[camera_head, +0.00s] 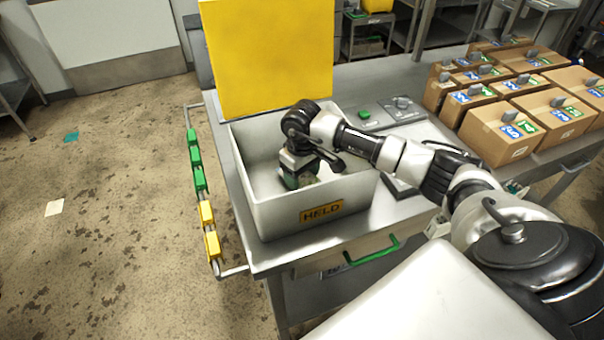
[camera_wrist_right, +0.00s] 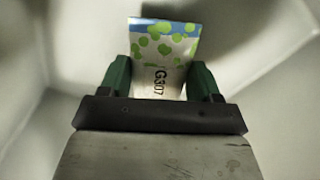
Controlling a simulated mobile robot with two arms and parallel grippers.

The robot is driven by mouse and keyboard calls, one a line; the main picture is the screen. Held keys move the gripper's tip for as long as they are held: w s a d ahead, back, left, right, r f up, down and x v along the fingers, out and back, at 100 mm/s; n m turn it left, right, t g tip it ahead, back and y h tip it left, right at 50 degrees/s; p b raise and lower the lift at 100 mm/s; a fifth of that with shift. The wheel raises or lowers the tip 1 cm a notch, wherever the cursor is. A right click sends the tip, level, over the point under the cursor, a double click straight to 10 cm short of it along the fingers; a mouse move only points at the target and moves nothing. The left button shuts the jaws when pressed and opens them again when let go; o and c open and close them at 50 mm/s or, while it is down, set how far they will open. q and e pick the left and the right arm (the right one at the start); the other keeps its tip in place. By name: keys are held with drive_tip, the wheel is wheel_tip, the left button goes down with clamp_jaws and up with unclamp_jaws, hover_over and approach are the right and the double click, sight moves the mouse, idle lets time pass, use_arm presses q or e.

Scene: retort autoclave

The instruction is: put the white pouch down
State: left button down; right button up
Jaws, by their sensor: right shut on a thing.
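My right gripper (camera_head: 296,178) reaches down inside a white bin (camera_head: 290,222) with a "HELD" label on its front. In the right wrist view the gripper's green fingers (camera_wrist_right: 160,80) are shut on a white pouch (camera_wrist_right: 162,60). The pouch has green spots, a blue top edge and the print "G307". Blurred pale bin walls surround it, and I cannot tell whether the pouch touches the bin floor. In the head view the pouch is mostly hidden by the gripper and bin wall. My left gripper is not in view.
A yellow panel (camera_head: 268,55) stands upright behind the bin. Several cardboard boxes (camera_head: 500,130) stand on the steel table at the right. A green button (camera_head: 364,114) and a grey device (camera_head: 401,103) lie behind the bin. Green and yellow tags hang on the left rail (camera_head: 216,262).

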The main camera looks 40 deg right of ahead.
drive_tip(key=shift+f, duration=0.45)
drive_tip(key=shift+f, duration=0.1)
drive_tip(key=shift+f, duration=0.1)
drive_tip(key=o, duration=1)
drive_tip(key=shift+c, duration=0.2)
